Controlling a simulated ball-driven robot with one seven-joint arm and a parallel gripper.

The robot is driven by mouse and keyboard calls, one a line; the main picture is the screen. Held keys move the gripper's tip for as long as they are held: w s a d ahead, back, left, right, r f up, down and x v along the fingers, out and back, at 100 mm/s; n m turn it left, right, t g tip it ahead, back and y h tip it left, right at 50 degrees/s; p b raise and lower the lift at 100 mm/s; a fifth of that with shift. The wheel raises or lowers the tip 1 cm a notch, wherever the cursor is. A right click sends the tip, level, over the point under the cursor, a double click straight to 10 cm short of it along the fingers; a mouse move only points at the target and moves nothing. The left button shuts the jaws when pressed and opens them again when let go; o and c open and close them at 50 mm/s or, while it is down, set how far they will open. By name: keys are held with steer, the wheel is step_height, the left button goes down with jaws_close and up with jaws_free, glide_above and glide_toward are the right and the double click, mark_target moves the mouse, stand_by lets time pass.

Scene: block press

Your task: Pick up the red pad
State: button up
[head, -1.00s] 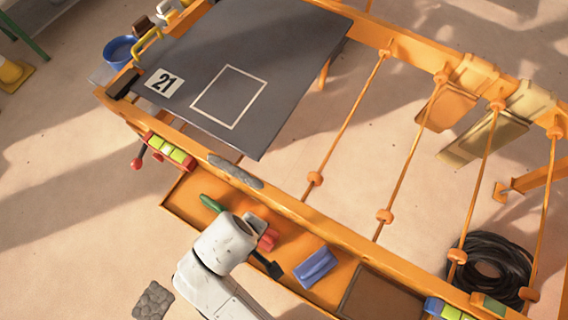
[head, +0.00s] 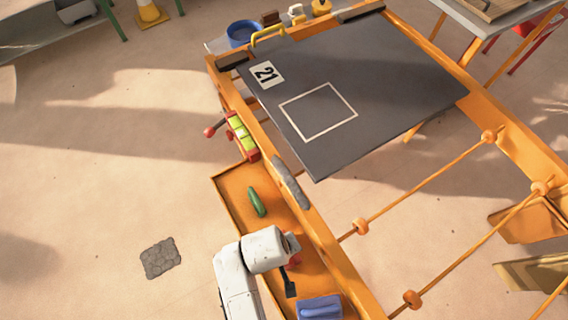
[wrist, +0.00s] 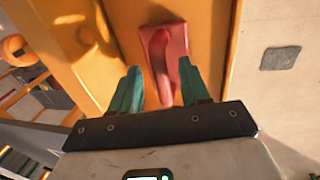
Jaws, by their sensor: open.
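The red pad (wrist: 177,42) lies on the orange tray, with a raised red handle along its top, in the wrist view. In the head view only a small bit of the red pad (head: 295,260) shows beside my white wrist. My gripper (wrist: 159,67) is open, with its two teal fingers apart. The fingertips point at the near part of the pad, and the handle lies between them in the picture. I cannot tell the height left between fingers and pad. In the head view my gripper (head: 290,283) is mostly hidden by the wrist, with one dark finger showing.
A dark board (head: 385,75) marked 21 lies beyond. A grey stone patch (head: 160,258) is on the open floor left.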

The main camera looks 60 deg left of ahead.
steer(key=shift+w+f, duration=0.2)
steer(key=shift+f, duration=0.9)
jaws_close()
